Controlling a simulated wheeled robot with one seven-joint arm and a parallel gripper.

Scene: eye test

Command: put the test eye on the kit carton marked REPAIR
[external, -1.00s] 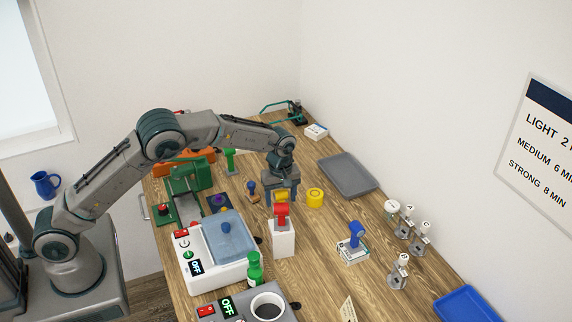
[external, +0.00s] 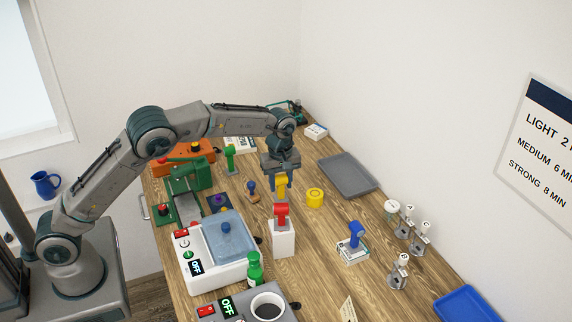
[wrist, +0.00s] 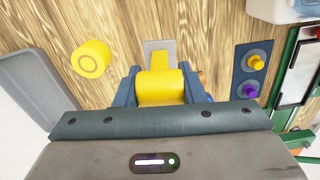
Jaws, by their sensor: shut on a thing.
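My gripper (external: 281,183) is shut on a yellow piece (external: 282,188) with a rounded head, and holds it above the table behind the red piece. In the wrist view the yellow piece (wrist: 160,86) sits between the blue fingers (wrist: 158,88). Whether it is the test eye is not marked. A white carton with dark print (external: 240,145) lies at the back left, beyond the green piece; its print looks like part of REPAIR but is too small to be sure. Another small white carton (external: 316,131) lies at the back right.
A red piece (external: 281,214) stands on a white block (external: 283,240) just in front. A yellow round tub (external: 315,198) is right of my gripper, with a grey tray (external: 348,175) beyond. A green piece (external: 230,158) and an orange machine (external: 185,157) stand at the back left.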

